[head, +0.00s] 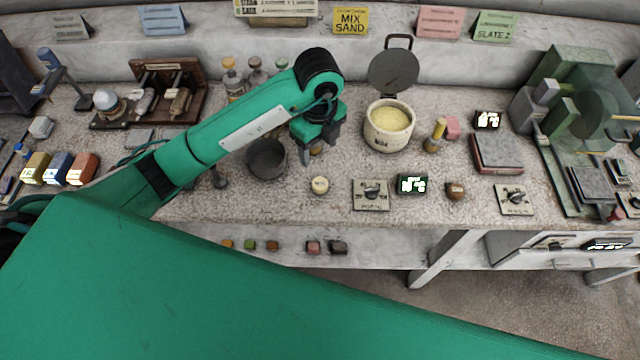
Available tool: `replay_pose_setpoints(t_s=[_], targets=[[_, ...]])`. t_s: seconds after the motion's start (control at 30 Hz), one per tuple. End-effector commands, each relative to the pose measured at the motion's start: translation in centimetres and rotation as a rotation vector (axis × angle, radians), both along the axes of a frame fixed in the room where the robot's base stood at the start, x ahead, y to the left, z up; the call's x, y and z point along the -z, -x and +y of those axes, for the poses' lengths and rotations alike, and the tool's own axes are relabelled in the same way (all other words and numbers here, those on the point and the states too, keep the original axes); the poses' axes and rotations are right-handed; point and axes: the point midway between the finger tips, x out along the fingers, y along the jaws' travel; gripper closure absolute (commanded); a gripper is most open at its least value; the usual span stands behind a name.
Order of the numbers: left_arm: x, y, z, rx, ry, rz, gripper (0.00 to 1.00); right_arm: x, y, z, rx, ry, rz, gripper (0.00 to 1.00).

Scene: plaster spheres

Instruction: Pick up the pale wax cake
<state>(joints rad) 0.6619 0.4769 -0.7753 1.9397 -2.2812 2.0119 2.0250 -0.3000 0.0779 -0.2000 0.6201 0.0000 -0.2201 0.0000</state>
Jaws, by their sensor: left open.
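The pale wax cake (320,185) appears to be the small round cream piece on the stone bench, near its front edge. My left gripper (318,149) is above the bench, farther back than the cake and apart from it. Its dark fingers point down and are open. A small tan thing shows at the fingers, partly hidden by them; I cannot tell whether they touch it. My right gripper is not in view.
A dark pot (267,158) stands left of the gripper. A lidded jar of yellow grains (390,124) stands to its right. A dial plate (371,195) and a green display box (412,184) lie right of the cake. Bench around the cake is clear.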

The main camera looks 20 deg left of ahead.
Motion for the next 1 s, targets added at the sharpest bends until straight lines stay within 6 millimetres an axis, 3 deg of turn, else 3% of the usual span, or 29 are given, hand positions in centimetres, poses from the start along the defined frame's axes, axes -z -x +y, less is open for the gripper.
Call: replay_pose_setpoints(t_s=[0.17, 0.4, 0.67, 0.83, 1.0], targets=[[2.8, 0.2, -0.1, 0.000, 0.002, 0.008, 0.37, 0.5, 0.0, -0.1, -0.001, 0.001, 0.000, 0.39], [6.9, 0.2, -0.1, 0.000, 0.002, 0.007, 0.37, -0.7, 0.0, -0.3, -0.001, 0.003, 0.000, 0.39], [8.7, 0.3, -0.2, 0.002, 0.003, 0.006, 0.37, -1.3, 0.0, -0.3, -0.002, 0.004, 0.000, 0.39], [11.0, 0.6, -0.4, 0.002, 0.003, 0.007, 0.37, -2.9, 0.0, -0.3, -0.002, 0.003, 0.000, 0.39], [13.1, 0.5, -0.4, 0.002, 0.003, 0.004, 0.37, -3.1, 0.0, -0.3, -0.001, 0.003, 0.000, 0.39]])
